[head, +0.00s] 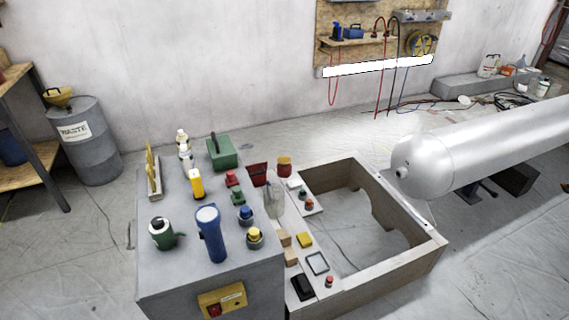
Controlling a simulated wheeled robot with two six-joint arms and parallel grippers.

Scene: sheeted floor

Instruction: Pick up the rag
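I cannot pick out a rag with certainty. A pale grey, partly see-through piece (274,199) stands or hangs at the right edge of the grey workbench (160,262); it is too small to tell whether it is cloth. A dark red piece (258,174) sits just behind it, also unclear. Neither of my grippers shows in the head view.
The bench top holds a blue flashlight (210,232), a green-white can (162,233), a yellow bottle (196,184), a green box (222,154) and several buttons. A wooden frame (420,258) adjoins it. A waste drum (84,140) and a white tank (480,143) flank open floor.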

